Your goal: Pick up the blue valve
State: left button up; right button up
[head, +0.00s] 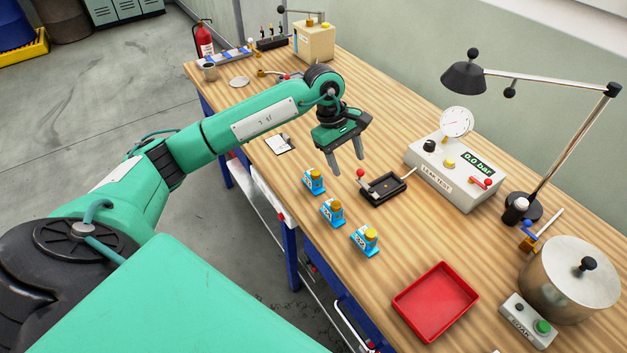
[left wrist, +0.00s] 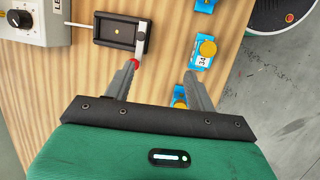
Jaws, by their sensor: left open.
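I cannot tell which one the task means. My left gripper (head: 349,166) is open and empty, pointing down above the bench beside the far body. In the left wrist view, a blue body marked 34 (left wrist: 203,55) lies just beyond the right-hand fingertip of the gripper (left wrist: 161,72). Another (left wrist: 180,94) is partly hidden behind that finger. My right gripper is not in view.
A black fixture (head: 368,194) with a red-knobbed lever sits beside the row. Behind it stands the leak tester (head: 450,172). A red tray (head: 405,302), a steel pot (head: 560,283) and a lamp (head: 463,77) stand to the right. A small brass piece with a blue handle (head: 527,229) is near the pot.

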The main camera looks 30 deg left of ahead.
aim_at(314, 170)
pick_arm(q)
jog(key=a+r+y, duration=0.2)
jog(key=a+y, duration=0.2)
jog(key=a, duration=0.5)
jog(key=shift+g, duration=0.4)
notch_tip(314, 170, down, 8)
jog(key=shift+w+f+p, duration=0.1)
jog(key=shift+p, duration=1)
jog(key=shift+s+f+p, duration=0.25)
jog(key=shift+f+p, duration=0.25)
jog(key=shift+f, duration=0.05)
jog(key=f+p, duration=0.1)
jog(key=f, duration=0.2)
jog(key=shift+s+f, duration=0.1)
jog(key=shift+s, duration=0.1)
jog(key=shift+f+p, duration=0.3)
jog(key=shift+f, duration=0.2)
jog(key=shift+r, duration=0.1)
jog(key=c, duration=1.2)
jog(key=shift+w+r, duration=0.1)
